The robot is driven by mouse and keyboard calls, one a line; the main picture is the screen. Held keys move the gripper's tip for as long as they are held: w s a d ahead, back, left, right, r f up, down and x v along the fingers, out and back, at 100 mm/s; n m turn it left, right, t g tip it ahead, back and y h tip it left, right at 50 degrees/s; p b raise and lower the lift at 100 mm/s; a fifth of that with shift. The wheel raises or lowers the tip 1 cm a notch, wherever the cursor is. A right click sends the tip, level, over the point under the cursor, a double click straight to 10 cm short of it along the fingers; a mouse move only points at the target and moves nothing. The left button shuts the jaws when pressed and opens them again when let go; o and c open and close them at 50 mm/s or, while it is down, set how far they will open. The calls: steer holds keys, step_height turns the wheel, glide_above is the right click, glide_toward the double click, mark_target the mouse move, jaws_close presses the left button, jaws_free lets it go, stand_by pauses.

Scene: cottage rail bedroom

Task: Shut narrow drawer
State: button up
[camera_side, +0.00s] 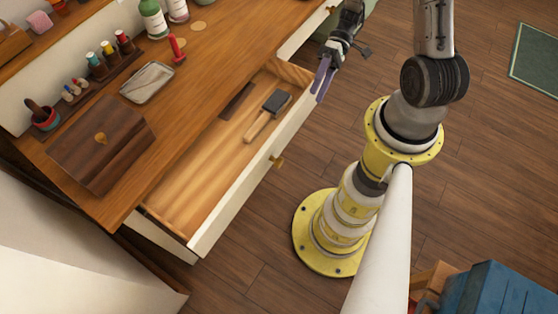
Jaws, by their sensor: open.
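A drawer with a cream front (238,203) stands pulled out from the wooden desk. Its brass knob (277,161) is on the outer face, and its wooden floor shows. A black-headed tool with a wooden handle (259,127) and a flat dark strip (236,101) lie inside. My gripper (321,82), with purple fingers, is open and empty by the far end of the drawer front. I cannot tell whether it touches the front. A second cream front with a knob (333,9) is farther back along the desk.
The desk top (215,65) holds a dark wooden box (103,144), a metal tray (147,82), a red tool (177,49) and bottles (153,18). A blue box (497,291) stands at the lower right. The plank floor (255,250) before the drawer is clear up to my base.

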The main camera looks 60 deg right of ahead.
steer(key=s+a+f+m+t+y, duration=0.2)
steer(key=s+a+f+t+y, duration=0.15)
steer(key=f, duration=0.45)
steer(key=m+t, duration=0.2)
steer(key=t, duration=0.3)
glide_toward(279, 162)
steer(key=shift+w+f+x, duration=0.1)
steer(key=shift+f+x, duration=0.15)
steer(key=shift+x, duration=1.35)
steer(key=shift+w+f+x, duration=0.1)
steer(key=shift+f+x, duration=0.15)
steer(key=shift+x, duration=1.4)
steer(key=shift+f+x, duration=0.25)
steer(key=shift+x, duration=1.35)
steer(key=shift+d, duration=0.1)
jaws_close()
